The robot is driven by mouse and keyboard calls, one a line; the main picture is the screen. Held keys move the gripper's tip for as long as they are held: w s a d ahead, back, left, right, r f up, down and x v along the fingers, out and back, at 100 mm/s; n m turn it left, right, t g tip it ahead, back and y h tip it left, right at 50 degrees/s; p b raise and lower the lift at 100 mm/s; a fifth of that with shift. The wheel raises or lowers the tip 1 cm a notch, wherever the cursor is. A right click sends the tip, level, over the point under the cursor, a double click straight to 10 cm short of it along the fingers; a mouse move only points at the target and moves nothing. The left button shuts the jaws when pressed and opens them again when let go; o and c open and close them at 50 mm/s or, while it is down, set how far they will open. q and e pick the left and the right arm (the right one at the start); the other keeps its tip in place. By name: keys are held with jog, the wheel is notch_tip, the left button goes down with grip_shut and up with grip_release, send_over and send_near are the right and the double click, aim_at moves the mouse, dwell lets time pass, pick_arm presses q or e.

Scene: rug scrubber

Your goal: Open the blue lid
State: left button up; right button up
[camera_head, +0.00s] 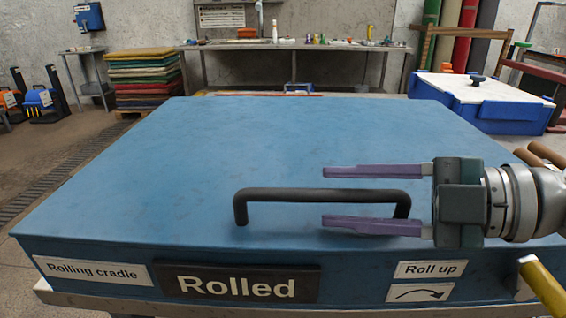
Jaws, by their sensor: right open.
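The blue lid (240,140) is a wide flat top that lies closed over a box labelled "Rolled" and "Rolling cradle". A black bar handle (300,195) stands on the lid near its front edge, right of the middle. My right gripper (325,197) comes in from the right with its two purple fingers apart. In the picture one finger lies above the handle bar and the other below it, over the handle's right part. I cannot tell whether the fingers touch the bar. My left gripper is not in view.
A yellow bar (541,287) sticks out at the front right corner. Behind the lid are a long workbench (300,47), a stack of folded rugs (143,78) and a blue and white box (483,98).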

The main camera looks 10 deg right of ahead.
jog(key=shift+w+a+f, duration=0.1)
jog(key=shift+w+a, duration=0.2)
jog(key=shift+a, duration=0.15)
jog(key=shift+c, duration=0.3)
grip_shut()
dwell(0.9)
